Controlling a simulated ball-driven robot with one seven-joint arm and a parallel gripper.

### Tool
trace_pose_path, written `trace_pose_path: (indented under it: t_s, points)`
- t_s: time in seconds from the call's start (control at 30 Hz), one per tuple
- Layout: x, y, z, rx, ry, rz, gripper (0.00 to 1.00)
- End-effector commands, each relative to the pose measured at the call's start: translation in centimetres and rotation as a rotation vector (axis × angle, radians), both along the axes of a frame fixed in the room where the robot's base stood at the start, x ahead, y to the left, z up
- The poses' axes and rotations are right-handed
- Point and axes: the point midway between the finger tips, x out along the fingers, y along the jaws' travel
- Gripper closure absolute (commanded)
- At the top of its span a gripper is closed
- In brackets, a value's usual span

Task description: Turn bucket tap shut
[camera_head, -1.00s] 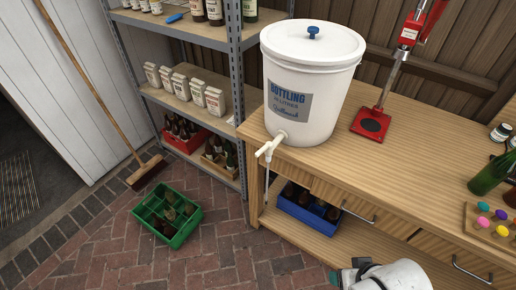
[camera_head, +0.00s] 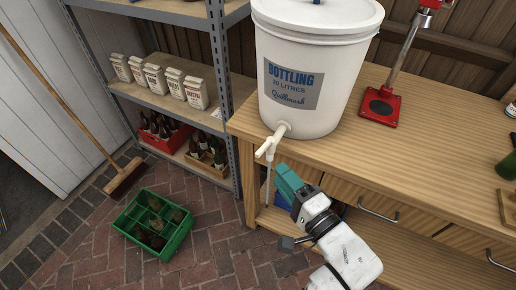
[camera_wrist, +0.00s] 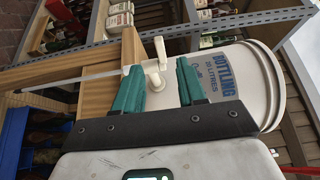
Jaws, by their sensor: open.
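The white bottling bucket (camera_head: 312,112) stands on the wooden bench near its left corner. Its cream tap (camera_head: 270,143) sticks out from the lower front over the bench edge, with a thin tube hanging below. My gripper (camera_head: 287,180), with teal fingers, is just below and right of the tap in the head view. In the wrist view the two teal fingers (camera_wrist: 160,84) are spread apart and empty. The tap (camera_wrist: 153,62) shows there just beyond the fingertips, between them, and its handle points up in the picture. I see no clear contact.
The wooden bench (camera_head: 440,150) has drawers with metal handles. A red bottle capper (camera_head: 379,108) stands right of the bucket. A grey shelf unit (camera_head: 228,100) is close on the left. A green crate (camera_head: 152,225) sits on the brick floor.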

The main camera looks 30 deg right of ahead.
Motion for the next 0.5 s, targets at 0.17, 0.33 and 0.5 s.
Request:
trace_pose_path:
  t_s: [0.17, 0.33, 0.5]
  points:
    - [2.9, 0.4, 0.2, -0.003, 0.000, 0.001, 0.60]
    - [6.0, 0.7, 0.2, -0.003, 0.001, 0.001, 0.60]
    - [8.3, 0.9, 0.2, -0.004, 0.002, 0.000, 0.60]
